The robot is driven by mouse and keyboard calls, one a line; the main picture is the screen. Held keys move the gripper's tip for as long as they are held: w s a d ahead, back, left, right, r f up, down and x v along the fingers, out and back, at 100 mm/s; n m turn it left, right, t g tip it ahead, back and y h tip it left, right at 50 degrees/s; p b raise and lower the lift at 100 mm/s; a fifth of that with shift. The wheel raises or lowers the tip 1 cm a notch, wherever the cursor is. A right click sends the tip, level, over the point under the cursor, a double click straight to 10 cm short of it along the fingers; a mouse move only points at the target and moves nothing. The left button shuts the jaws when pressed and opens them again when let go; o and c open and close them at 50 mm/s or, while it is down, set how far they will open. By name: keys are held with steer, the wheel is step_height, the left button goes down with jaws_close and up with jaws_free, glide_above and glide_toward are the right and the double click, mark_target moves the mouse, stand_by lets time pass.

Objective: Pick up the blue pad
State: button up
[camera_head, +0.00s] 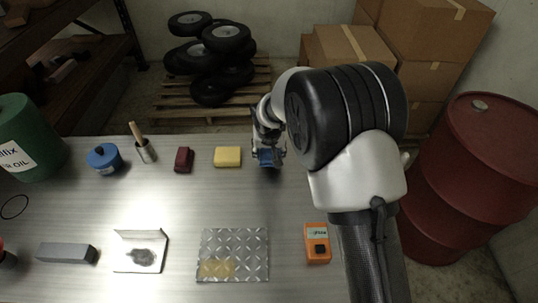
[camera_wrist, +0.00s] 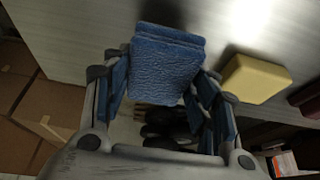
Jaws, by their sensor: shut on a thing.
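The blue pad (camera_wrist: 166,62) is a textured blue block held between the two fingers of my gripper (camera_wrist: 163,90) in the wrist view. My gripper is shut on it. In the head view, my gripper (camera_head: 268,150) is over the far part of the metal table, to the right of the yellow block, and the blue pad (camera_head: 268,158) shows only in part at its tip. I cannot tell whether the pad is touching the table.
A yellow block (camera_head: 227,157) lies close left of my gripper, with a dark red block (camera_head: 184,160) further left. A diamond plate (camera_head: 233,255) and an orange meter (camera_head: 317,243) lie nearer. A red drum (camera_head: 480,180) stands right of the table.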

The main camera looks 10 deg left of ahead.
mark_target(269, 151)
step_height(269, 151, up, 16)
steer(key=p, duration=0.3)
steer(key=shift+r+p, duration=0.25)
steer(key=shift+p, duration=0.15)
steer(key=o, duration=0.4)
steer(key=c, duration=0.4)
